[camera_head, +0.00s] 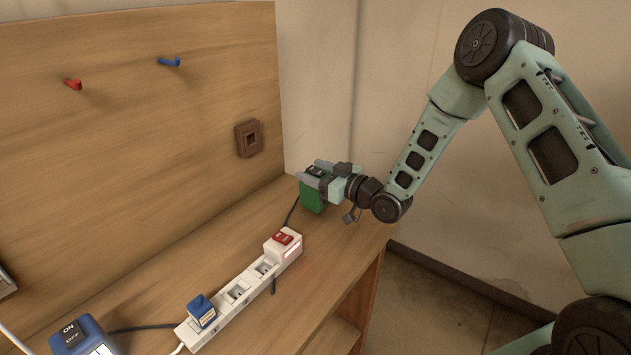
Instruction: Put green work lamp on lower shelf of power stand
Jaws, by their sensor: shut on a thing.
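The green work lamp (312,199) is at the right end of the wooden stand's top, held in my gripper (312,176). My gripper is shut on it, with grey fingers over its upper part. The lamp's far side is hidden, and I cannot tell whether its base touches the top. The power stand (330,262) is a wooden bench with a tall back panel. Part of its lower shelf (338,336) shows below the top at the bottom of the view; most of that shelf is hidden.
A white power strip (238,291) with a red switch and a blue plug (202,311) lies along the top. A blue ON/OFF switch box (78,337) is at bottom left. Red (73,84) and blue (169,62) hooks and a brown socket (249,139) are on the panel. Floor is clear right of the stand.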

